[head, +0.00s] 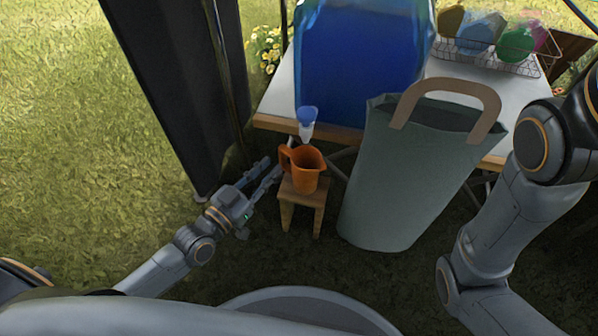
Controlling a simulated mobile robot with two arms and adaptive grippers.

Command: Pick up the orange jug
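The orange jug (308,170) stands upright on a small wooden stool (301,205) in the middle of the head view, its handle on the left side. My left gripper (268,174) reaches in from the left with its fingers spread apart. The fingertips are close to the handle side of the jug; I cannot tell whether they touch it. Nothing shows between the fingers. My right arm stands at the right, and its gripper is out of the picture.
A large blue water container (360,65) with a blue-and-white tap (307,122) stands on a white table (283,98) above the jug. A grey-green bag (405,180) stands right of the stool. A wire rack (490,62) holds colored items. A dark panel (185,80) rises at left; grass is open.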

